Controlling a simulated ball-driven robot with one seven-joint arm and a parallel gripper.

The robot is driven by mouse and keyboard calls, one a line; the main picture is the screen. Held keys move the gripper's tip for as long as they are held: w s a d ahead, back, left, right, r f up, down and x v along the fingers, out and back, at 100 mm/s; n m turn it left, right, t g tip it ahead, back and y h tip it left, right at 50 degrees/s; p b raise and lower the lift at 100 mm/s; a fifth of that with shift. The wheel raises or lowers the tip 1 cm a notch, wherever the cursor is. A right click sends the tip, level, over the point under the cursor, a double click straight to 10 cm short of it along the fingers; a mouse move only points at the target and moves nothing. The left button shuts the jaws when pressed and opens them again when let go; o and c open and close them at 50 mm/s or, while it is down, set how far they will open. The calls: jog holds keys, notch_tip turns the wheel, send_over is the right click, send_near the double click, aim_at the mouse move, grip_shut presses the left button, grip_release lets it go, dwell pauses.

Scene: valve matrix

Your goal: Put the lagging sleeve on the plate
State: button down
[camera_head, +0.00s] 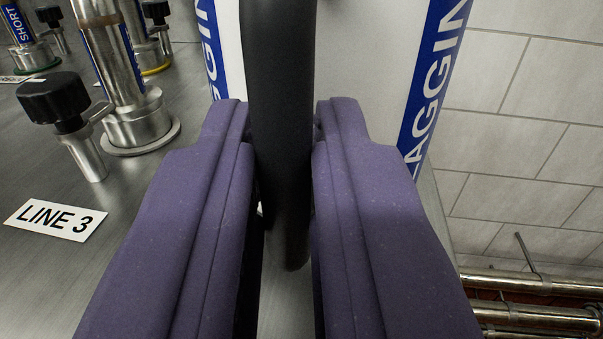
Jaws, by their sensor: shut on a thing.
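My gripper (283,125), with two purple fingers, is shut on a dark grey tube, which I take to be the lagging sleeve (281,70). The sleeve is upright between the fingers. Its top runs out of the picture and its lower end shows low between the fingers. Behind it is a white body (350,45) with blue bands lettered "LAGGING", partly hidden by the sleeve and fingers. I cannot tell whether the sleeve touches it. I cannot make out for certain which surface is the plate.
At left, a grey metal surface carries a "LINE 3" label (55,219), a black-knobbed valve (53,97) and a steel post on a round base (138,122). More posts stand behind. At right are a tiled wall or floor (540,120) and steel pipes (540,318).

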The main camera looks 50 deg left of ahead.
jog(key=shift+w+a+f+b, duration=0.15)
jog(key=shift+f+b, duration=0.35)
jog(key=shift+f, duration=0.4)
jog(key=shift+w+a+f+b, duration=0.15)
jog(key=shift+f+b, duration=0.3)
jog(key=shift+f, duration=0.4)
